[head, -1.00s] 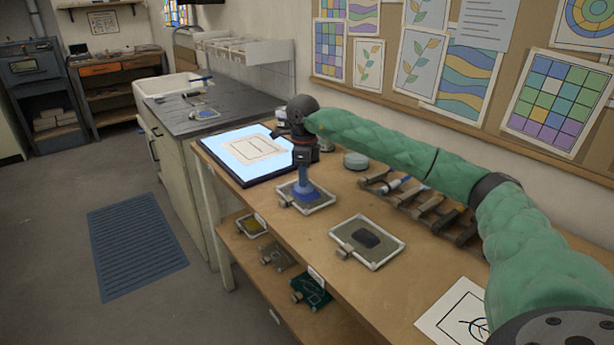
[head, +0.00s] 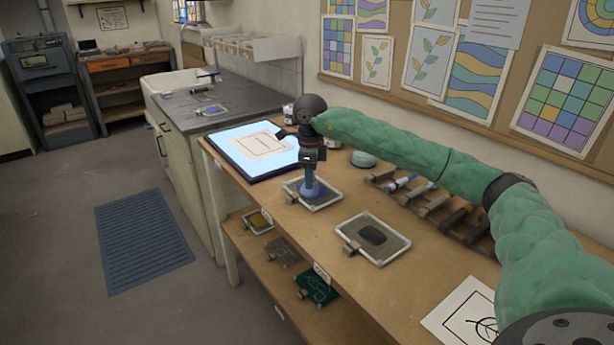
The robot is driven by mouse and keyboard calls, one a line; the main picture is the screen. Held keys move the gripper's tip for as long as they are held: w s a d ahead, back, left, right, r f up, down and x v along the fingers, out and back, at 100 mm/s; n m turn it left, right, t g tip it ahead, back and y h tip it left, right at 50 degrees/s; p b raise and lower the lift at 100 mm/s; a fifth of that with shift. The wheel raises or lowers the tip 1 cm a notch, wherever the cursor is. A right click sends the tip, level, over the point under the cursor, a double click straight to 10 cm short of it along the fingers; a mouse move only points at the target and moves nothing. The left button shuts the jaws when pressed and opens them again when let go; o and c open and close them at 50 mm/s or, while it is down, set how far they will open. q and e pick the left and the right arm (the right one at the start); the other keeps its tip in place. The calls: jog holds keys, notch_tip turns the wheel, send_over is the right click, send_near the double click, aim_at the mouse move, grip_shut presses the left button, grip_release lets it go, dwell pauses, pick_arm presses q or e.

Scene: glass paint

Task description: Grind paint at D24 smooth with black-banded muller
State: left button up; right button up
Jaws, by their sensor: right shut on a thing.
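My right gripper (head: 312,163) is shut on the top of an upright bluish muller (head: 311,186). The muller's foot rests on a white-framed slab (head: 330,202) beside the light panel, with blue paint around it. The gripper hides the muller's upper part, so I cannot tell the colour of its band. A second framed slab (head: 385,258), nearer on the bench, bears a dark patch of paint (head: 372,235). I cannot read any D24 label. My left gripper is not in view.
A lit panel (head: 222,146) with a drawing lies beyond the slab. A wooden rack (head: 432,208) with mullers lies beside the wall, under my right arm. Several slabs lie on the shelf (head: 262,262) below. A drawing (head: 465,312) lies at the near right.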

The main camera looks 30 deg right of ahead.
jog(key=shift+s+f, duration=0.15)
jog(key=shift+s, duration=0.15)
jog(key=shift+s+d, duration=0.4)
jog(key=shift+d, duration=0.25)
jog(key=shift+w+d+b, duration=0.35)
jog(key=shift+w+d, duration=0.3)
jog(key=shift+w+a, duration=0.2)
jog(key=shift+w, duration=0.8)
jog(key=shift+w+a, duration=0.5)
jog(key=shift+a, duration=0.15)
jog(key=shift+s+a, duration=0.55)
jog(key=shift+s, duration=0.15)
jog(key=shift+r+p, duration=1.1)
jog(key=shift+r, duration=1.45)
